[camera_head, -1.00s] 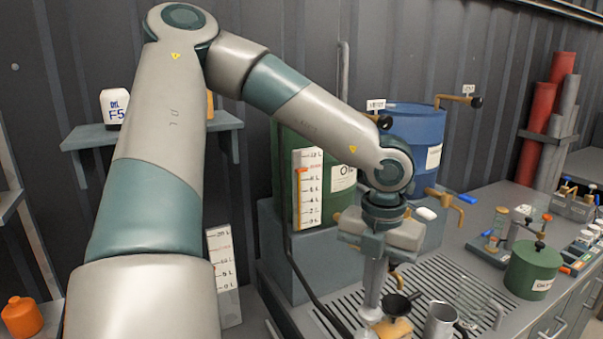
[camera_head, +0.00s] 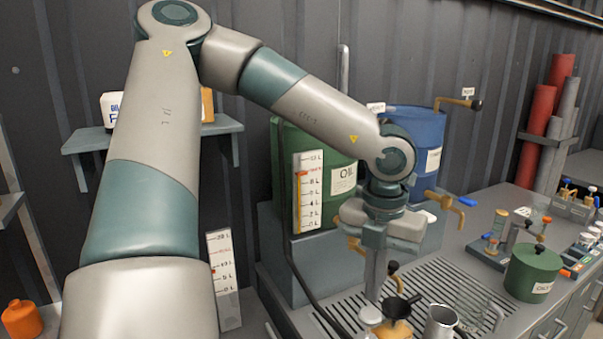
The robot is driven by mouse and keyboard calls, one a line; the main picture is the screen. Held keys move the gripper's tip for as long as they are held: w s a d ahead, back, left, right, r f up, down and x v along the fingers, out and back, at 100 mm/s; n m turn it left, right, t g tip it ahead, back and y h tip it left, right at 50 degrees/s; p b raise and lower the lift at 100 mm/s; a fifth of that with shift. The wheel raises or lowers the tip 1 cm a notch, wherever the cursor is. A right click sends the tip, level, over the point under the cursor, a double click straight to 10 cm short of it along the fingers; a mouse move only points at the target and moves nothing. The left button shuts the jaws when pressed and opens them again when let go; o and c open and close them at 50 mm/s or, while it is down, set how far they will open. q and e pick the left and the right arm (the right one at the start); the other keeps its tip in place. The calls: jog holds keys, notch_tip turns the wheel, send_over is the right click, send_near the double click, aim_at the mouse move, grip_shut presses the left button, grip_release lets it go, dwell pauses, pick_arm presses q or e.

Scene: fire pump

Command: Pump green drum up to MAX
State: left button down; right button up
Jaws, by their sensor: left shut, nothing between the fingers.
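The green drum (camera_head: 338,148), labelled OIL, stands on a grey stand behind my left arm, which hides part of it. A white litre scale (camera_head: 310,205) is on its front. An orange marker (camera_head: 302,173) sits close to the red mark near the top of the scale. My left gripper (camera_head: 373,292) is shut and empty, pointing down in front of the stand above the grated bench. A black-knobbed part (camera_head: 393,267) shows just right of its fingers. I cannot tell whether they touch anything. My right gripper is not in view.
A blue drum (camera_head: 425,140) with brass taps stands right of the green one. A second scale (camera_head: 223,275) is at left. The grating's middle is clear.

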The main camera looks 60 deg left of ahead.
pick_arm(q)
notch_tip(320, 180, up, 4)
jog(key=shift+f+p, duration=0.1)
jog(key=shift+p, duration=0.2)
dwell(0.7)
